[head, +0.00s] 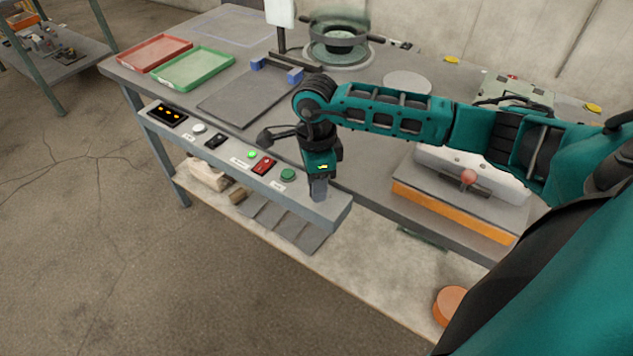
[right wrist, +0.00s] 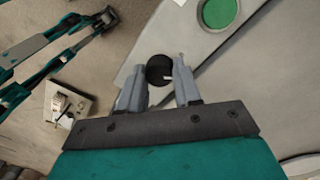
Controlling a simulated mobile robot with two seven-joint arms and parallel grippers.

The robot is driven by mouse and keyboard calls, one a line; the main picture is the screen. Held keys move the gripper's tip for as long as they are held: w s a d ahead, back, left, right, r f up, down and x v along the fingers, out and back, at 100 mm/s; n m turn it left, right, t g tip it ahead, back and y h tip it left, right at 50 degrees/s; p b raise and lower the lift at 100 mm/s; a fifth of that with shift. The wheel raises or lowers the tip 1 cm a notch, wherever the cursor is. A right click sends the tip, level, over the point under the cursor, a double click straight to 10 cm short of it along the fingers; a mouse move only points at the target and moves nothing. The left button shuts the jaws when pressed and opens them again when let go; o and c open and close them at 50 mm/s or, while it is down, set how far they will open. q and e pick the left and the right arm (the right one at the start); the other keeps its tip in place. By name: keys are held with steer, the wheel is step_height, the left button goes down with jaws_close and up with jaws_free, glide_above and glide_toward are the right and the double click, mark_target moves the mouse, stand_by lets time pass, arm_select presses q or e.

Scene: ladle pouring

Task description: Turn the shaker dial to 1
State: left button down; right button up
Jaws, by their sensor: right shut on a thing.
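My right gripper (head: 319,192) points down at the right end of the grey control panel (head: 335,212) along the table's front edge. In the right wrist view its two fingers (right wrist: 159,84) are shut on a round black dial (right wrist: 157,69), one on each side. A short white mark shows on the dial, toward the right finger; no numbers are readable. In the head view the gripper hides the dial. The shaker (head: 338,45) stands at the back of the table; its upper part looks blurred. My left gripper is not in view.
The panel also carries a green button (head: 288,174), a red switch (head: 264,166), a lit green lamp (head: 251,155) and a small display (head: 168,114). Red (head: 155,53) and green (head: 195,68) trays lie at the far left. An orange-edged box (head: 455,208) stands right of the gripper.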

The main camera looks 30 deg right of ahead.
steer(key=shift+m, duration=1.2)
steer(key=o, duration=1.1)
steer(key=shift+c, duration=0.2)
steer(key=shift+r, duration=0.1)
step_height(320, 180, up, 13)
steer(key=shift+w+d, duration=0.2)
steer(key=shift+w, duration=0.05)
